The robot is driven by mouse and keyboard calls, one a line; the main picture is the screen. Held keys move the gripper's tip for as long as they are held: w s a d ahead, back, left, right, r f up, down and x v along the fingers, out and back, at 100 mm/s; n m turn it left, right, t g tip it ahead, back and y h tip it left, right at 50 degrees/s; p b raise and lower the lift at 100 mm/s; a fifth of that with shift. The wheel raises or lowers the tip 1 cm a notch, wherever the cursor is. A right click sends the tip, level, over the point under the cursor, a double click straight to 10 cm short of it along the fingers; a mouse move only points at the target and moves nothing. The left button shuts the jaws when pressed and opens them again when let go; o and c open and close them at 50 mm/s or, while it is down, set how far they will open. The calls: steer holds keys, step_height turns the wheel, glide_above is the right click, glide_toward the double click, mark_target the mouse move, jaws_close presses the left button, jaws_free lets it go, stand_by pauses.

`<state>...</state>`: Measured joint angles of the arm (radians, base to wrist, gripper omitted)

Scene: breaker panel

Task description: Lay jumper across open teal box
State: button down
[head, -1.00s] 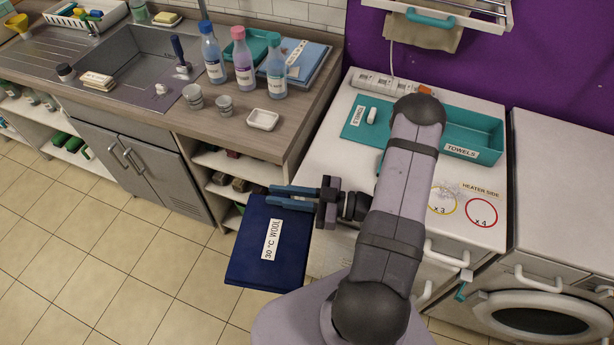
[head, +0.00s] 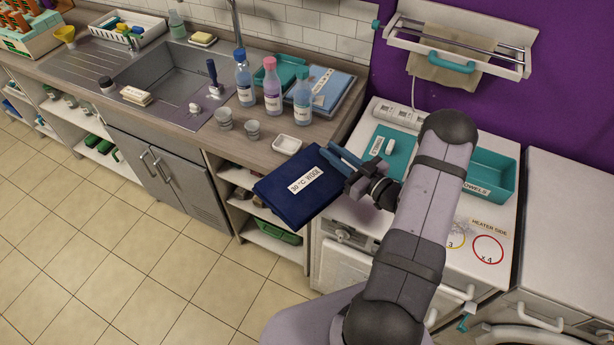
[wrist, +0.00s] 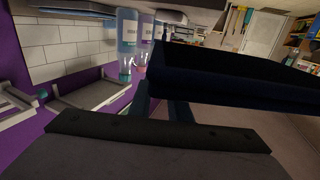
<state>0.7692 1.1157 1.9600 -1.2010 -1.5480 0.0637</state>
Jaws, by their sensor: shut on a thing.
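The jumper (head: 290,190) is a navy folded piece with a white label reading 30 °C and what looks like WOOL. My gripper (head: 338,160) is shut on its right edge and holds it in the air, in front of the wooden counter's edge. In the wrist view the jumper (wrist: 230,75) is a dark slab beyond the fingers. The open teal box (head: 492,172), labelled TOWELS, stands on the white top to the right, behind my arm. It looks empty where visible; my arm hides its left part. The jumper is well to its left.
A teal flat piece (head: 402,142) with a small white item (head: 390,146) lies left of the box. Bottles (head: 272,88), cups (head: 224,119) and a white dish (head: 287,144) stand on the counter. A wall rack (head: 460,48) with a cloth hangs above the box.

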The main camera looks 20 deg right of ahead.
steer(key=s+d+r+m+h, duration=0.1)
steer(key=d+m+h, duration=0.55)
steer(key=d, duration=0.85)
steer(key=s+d+r+m+h, duration=0.15)
steer(key=d+m+h, duration=0.25)
steer(key=d+h, duration=0.75)
steer(key=s+d+r+m+g+h, duration=0.2)
steer(key=s+d+m+g+h, duration=0.5)
steer(key=s+d, duration=1.2)
steer(key=d+m+g, duration=0.3)
steer(key=g, duration=0.2)
steer(key=shift+s+d+r, duration=0.15)
steer(key=shift+s+d, duration=0.05)
steer(key=shift+s, duration=0.2)
steer(key=shift+a, duration=0.1)
step_height(320, 180, down, 7)
steer(key=b, duration=0.7)
steer(key=shift+r, duration=0.15)
steer(key=shift+f+b, duration=0.7)
steer(key=shift+b, duration=0.15)
steer(key=c, duration=1.6)
jaws_free()
steer(key=shift+o, duration=0.2)
